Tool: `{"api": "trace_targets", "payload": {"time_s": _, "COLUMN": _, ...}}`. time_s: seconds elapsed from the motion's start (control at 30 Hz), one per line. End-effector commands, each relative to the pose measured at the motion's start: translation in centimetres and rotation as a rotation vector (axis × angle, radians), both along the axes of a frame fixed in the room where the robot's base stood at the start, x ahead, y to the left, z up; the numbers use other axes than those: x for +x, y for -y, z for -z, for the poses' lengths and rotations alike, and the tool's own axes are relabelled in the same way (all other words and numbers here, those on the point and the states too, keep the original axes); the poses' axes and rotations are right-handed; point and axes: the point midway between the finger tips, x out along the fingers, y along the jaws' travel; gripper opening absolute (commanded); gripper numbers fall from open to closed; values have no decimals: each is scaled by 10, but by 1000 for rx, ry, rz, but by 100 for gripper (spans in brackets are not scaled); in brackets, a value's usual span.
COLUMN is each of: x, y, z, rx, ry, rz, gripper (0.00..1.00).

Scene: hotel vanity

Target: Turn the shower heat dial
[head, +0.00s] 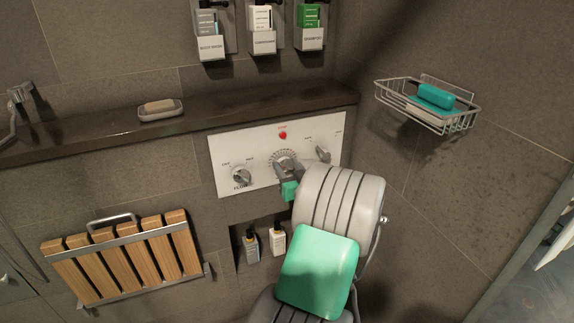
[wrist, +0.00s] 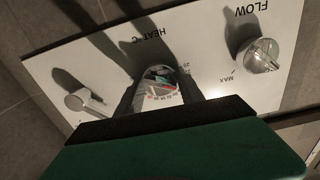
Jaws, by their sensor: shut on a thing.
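The heat dial (head: 281,157) is the middle control on the white shower panel (head: 222,150), with a graduated ring around it and a red light above. In the wrist view the dial (wrist: 160,84) shows between my two dark fingers, under the upside-down HEAT °C lettering, with a red mark on its scale. My gripper (head: 288,170) is shut on the dial, one finger on each side. Its fingers (wrist: 158,90) hide the dial's sides. The exact setting is too small to read.
The flow knob (head: 241,177) sits left of the dial, and another knob (head: 323,154) sits right. A dark ledge with a soap dish (head: 160,112) runs above. A wire basket (head: 428,105) hangs right. Bottles (head: 251,245) stand in a niche below; a folded wooden seat (head: 125,255) is lower left.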

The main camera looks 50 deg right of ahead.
Motion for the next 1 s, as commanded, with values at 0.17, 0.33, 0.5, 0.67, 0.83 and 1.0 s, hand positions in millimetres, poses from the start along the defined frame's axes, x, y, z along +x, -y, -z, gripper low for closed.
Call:
{"api": "trace_targets", "payload": {"time_s": 0.17, "x": 0, "y": 0, "z": -1, "rx": 2, "ry": 3, "rz": 0, "gripper": 4}}
{"api": "trace_targets", "payload": {"time_s": 0.33, "x": 0, "y": 0, "z": -1, "rx": 25, "ry": 18, "rz": 0, "gripper": 4}}
{"api": "trace_targets", "payload": {"time_s": 0.5, "x": 0, "y": 0, "z": -1, "rx": 90, "ry": 57, "rz": -1, "gripper": 4}}
{"api": "trace_targets", "payload": {"time_s": 0.67, "x": 0, "y": 1, "z": -2, "rx": 186, "ry": 115, "rz": -1, "gripper": 4}}
{"api": "trace_targets", "payload": {"time_s": 0.83, "x": 0, "y": 1, "z": -2, "rx": 305, "ry": 186, "rz": 0, "gripper": 4}}
{"api": "trace_targets", "payload": {"time_s": 1.0, "x": 0, "y": 1, "z": -2, "rx": 415, "ry": 251, "rz": 0, "gripper": 4}}
